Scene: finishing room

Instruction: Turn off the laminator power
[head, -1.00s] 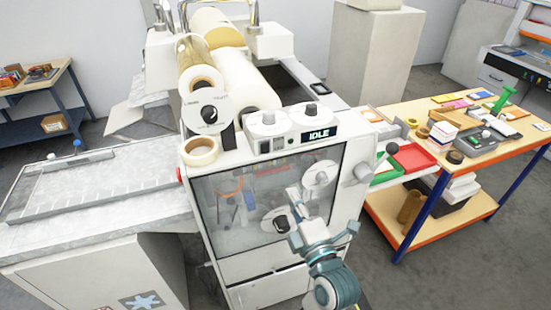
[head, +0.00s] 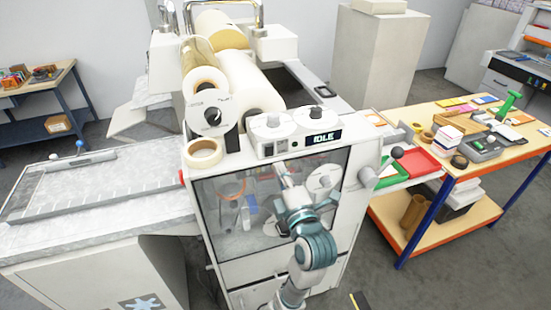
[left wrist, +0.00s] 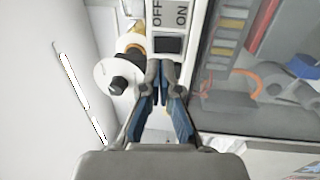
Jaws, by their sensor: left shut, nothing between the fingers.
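The laminator (head: 270,268) is a white machine with a glass front door, and its display (head: 322,137) reads IDLE. A small switch panel (head: 267,150) sits left of the display. In the left wrist view, a black switch (left wrist: 168,45) sits beside OFF and ON labels (left wrist: 170,14). My left gripper (head: 284,172) is in front of the door's upper edge, just below the panel. In the left wrist view its closed, empty fingertips (left wrist: 165,64) are right by the black switch. I cannot tell whether they touch it. My right gripper is not in view.
Film rolls (head: 235,80) and a tape roll (head: 203,153) are on the laminator's top. A lever with a dark knob (head: 396,152) sticks out at its right. A wooden workbench (head: 480,170) with trays and supplies stands at the right. A feed table (head: 100,185) extends left.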

